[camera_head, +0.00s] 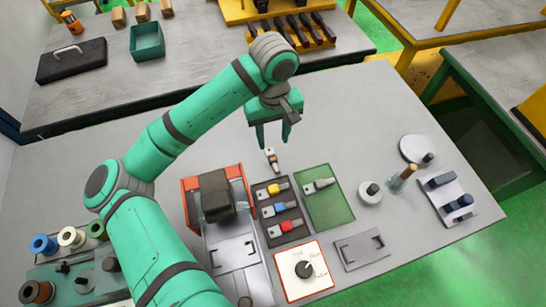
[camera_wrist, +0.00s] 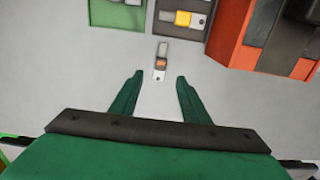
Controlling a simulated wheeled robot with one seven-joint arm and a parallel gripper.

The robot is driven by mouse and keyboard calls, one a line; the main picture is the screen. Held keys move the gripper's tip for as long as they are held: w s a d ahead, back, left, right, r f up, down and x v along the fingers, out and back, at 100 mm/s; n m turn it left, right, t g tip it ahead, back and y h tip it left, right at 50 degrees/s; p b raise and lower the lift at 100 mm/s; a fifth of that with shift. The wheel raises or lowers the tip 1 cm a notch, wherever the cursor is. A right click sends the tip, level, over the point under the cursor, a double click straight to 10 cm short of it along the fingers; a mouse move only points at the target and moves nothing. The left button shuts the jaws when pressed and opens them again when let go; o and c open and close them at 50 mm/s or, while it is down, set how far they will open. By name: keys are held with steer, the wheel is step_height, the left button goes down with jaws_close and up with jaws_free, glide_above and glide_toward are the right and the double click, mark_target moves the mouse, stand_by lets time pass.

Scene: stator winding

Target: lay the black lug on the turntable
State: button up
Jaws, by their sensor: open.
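My gripper (camera_head: 272,138) is open and empty above the bare table, with its fingers pointing down. Just past its fingertips lies a small lug (camera_head: 271,158), with a dark grey end, an orange band and a pale metal end. In the wrist view the lug (camera_wrist: 161,62) is in line with the gap between the fingers (camera_wrist: 159,77), not between them.
A dark tray (camera_head: 262,207) holds yellow, blue and red lugs. An orange-framed machine (camera_head: 190,184) stands left of the tray.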

mark_target(273, 159)
step_height(273, 159, down, 4)
steer(key=shift+s+f, duration=0.15)
steer(key=shift+f, duration=1.2)
steer(key=shift+s+f, duration=0.1)
steer(key=shift+f, duration=1.25)
steer(key=shift+w, duration=0.1)
steer(key=c, duration=1)
jaws_close()
